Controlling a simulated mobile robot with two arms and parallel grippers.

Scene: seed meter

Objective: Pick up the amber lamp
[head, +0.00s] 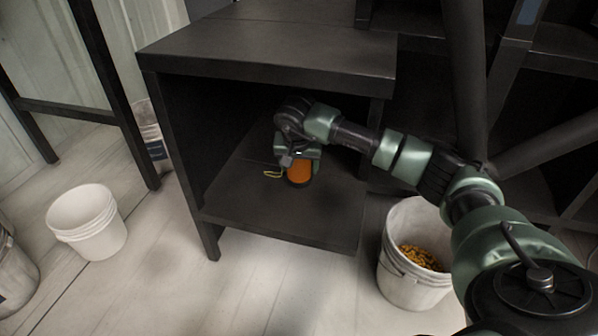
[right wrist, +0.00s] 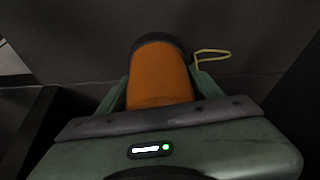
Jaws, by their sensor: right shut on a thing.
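The amber lamp (head: 299,173) is a small orange cylinder with a dark end. It is inside the open compartment of the black shelf unit, at or just above the compartment floor; I cannot tell if it touches. My right gripper (head: 298,160) reaches in from the right and is shut on the lamp. My left gripper is not in view.
The black shelf (head: 260,55) has a top board over the compartment and side panels close to my right arm. A white bucket with yellow-brown grains (head: 405,285) stands on the floor at right. An empty-looking white bucket (head: 88,225) stands at left.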

